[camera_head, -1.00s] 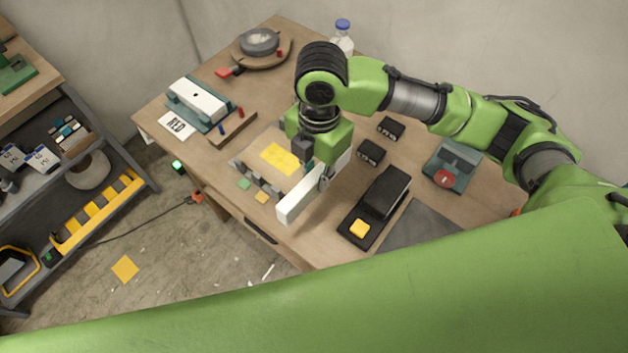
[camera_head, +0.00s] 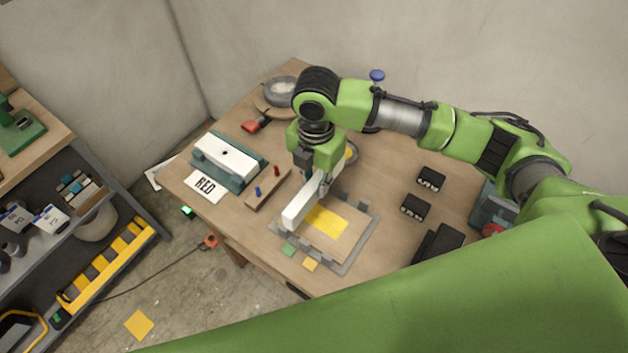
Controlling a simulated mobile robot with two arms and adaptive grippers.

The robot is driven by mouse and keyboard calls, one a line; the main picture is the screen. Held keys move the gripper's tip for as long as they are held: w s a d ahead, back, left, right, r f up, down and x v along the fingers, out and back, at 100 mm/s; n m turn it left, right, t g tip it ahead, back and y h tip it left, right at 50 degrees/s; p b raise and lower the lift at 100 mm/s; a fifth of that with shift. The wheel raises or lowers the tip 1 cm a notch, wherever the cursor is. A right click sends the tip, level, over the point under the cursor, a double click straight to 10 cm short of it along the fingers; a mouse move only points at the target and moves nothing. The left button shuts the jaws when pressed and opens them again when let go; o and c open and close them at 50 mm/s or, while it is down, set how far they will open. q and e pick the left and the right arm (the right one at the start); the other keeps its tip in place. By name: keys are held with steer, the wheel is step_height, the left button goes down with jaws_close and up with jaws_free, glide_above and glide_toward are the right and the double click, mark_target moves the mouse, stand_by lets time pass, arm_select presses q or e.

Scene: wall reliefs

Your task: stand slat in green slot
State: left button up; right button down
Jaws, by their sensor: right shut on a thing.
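My right gripper (camera_head: 322,186) is shut on a long white slat (camera_head: 299,210) and holds it above the table. The slat points toward the front left, over the left part of a grey-edged board (camera_head: 358,252) with a yellow patch in its middle. The green square lies just in front of the slat's near end. The slot itself is partly hidden by the slat and too small to make out. My left gripper is not in view.
Small black boxes (camera_head: 415,207) and a black device (camera_head: 437,243) stand to the right.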

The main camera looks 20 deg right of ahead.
steer(key=shift+w+a+f+b, duration=0.1)
steer(key=shift+w+f+b, duration=0.05)
steer(key=shift+f+b, duration=1.5)
steer(key=shift+f, duration=0.05)
steer(key=shift+f+b, duration=0.55)
steer(key=shift+b, duration=0.1)
steer(key=shift+f, duration=0.9)
steer(key=shift+f+b, duration=0.75)
steer(key=shift+f, duration=0.8)
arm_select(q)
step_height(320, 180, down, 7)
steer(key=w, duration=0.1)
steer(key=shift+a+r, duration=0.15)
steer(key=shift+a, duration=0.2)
arm_select(e)
steer(key=shift+f, duration=0.35)
steer(key=c, duration=1.8)
jaws_free()
steer(key=shift+o, duration=0.2)
